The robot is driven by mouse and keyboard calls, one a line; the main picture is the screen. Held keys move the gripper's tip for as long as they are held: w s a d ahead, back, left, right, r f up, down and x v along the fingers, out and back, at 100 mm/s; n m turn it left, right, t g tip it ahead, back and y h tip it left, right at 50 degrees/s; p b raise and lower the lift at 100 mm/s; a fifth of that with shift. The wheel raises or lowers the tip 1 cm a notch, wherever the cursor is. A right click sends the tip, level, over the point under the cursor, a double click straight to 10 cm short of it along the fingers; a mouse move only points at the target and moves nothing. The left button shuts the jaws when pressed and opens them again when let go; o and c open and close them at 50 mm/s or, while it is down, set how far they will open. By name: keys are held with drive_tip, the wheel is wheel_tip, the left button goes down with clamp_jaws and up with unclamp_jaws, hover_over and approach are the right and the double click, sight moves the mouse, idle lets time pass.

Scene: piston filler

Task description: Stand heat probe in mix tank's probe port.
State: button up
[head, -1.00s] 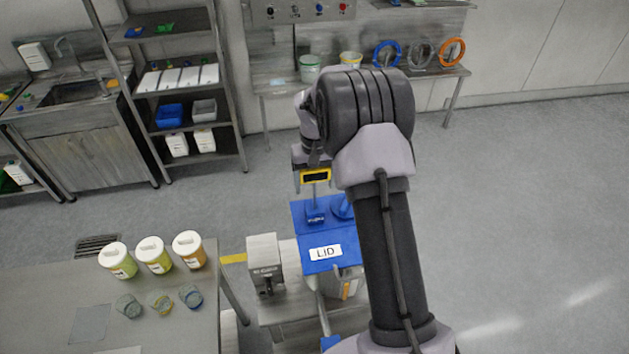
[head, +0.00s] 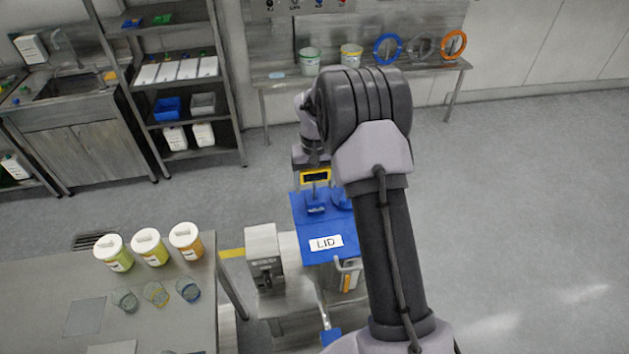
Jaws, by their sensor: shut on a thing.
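My gripper (head: 313,166) hangs at the end of my arm near the picture's middle, its fingers mostly hidden by my wrist. It is shut on the heat probe (head: 316,176), which has a yellow-framed head with a dark display. The probe is above the far part of a blue top marked LID (head: 326,243). A small blue fitting (head: 316,207) on that top lies just below the probe in the picture; I cannot tell if they touch. I cannot make out the mix tank or its probe port for sure; my arm covers the right side of the blue top.
A grey machine (head: 264,259) stands left of the blue top. A table (head: 60,280) at lower left holds lidded jars (head: 150,249) and small glass cups (head: 157,294). A shelf rack (head: 180,90) and a bench (head: 440,70) stand behind. The floor at right is clear.

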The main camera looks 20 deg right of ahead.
sight(315, 199)
drive_tip(key=shift+f+b, duration=2.5)
drive_tip(key=shift+f, duration=1.15)
drive_tip(key=o, duration=1.6)
drive_tip(key=shift+r, duration=0.1)
wheel_tip(315, 199, up, 17)
drive_tip(key=shift+r+p, duration=0.2)
drive_tip(key=shift+p, duration=1)
